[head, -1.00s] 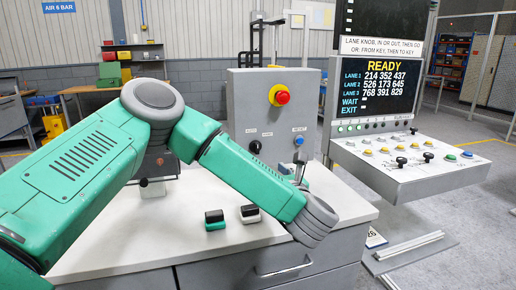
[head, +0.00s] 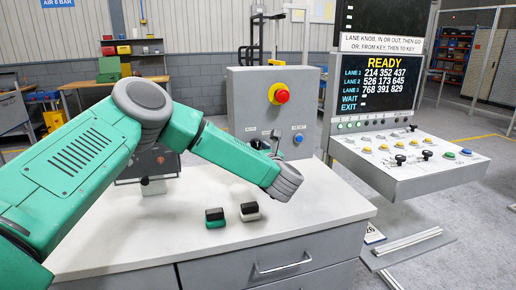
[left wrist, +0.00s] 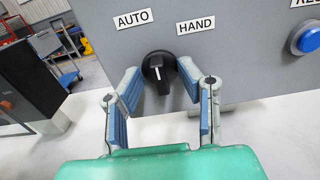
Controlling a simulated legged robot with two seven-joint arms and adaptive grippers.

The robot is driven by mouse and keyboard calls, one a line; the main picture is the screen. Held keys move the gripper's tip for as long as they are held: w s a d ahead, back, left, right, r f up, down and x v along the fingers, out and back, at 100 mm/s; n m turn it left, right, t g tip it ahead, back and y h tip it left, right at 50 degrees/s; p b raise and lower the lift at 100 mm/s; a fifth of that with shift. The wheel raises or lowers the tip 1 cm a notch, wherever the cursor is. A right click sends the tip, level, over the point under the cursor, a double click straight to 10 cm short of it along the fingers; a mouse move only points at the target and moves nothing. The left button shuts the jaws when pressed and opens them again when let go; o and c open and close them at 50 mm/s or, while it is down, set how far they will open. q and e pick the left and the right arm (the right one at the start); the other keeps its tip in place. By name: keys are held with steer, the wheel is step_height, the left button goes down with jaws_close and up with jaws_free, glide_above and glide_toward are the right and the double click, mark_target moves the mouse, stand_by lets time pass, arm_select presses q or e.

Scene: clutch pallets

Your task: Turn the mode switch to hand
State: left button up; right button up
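The mode switch is a black rotary knob (left wrist: 158,72) with a white pointer line, on the front of the grey control box (head: 250,90). In the left wrist view the line stands nearly upright. The AUTO label (left wrist: 132,19) is above left of the knob and the HAND label (left wrist: 196,25) above right. My left gripper (left wrist: 158,78) is open, with one blue-padded finger on each side of the knob; I see gaps between pads and knob. In the head view my left gripper (head: 268,149) is at the box front and largely hides the knob. My right gripper is not in view.
A blue reset button (head: 299,138) is right of the knob and a red emergency button (head: 282,97) above it. Two small blocks, green-and-black (head: 215,218) and white-and-black (head: 250,211), lie on the white bench top (head: 130,240). A lane console (head: 400,185) stands at right.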

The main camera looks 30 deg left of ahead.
arm_select(q)
steer(key=shift+d, duration=0.1)
jaws_close()
steer(key=shift+m, duration=0.3)
steer(key=m+b, duration=0.1)
steer(key=m, duration=0.2)
steer(key=shift+b, duration=0.4)
steer(key=m, duration=0.4)
steer(key=shift+d+m, duration=0.1)
steer(key=shift+m, duration=2.1)
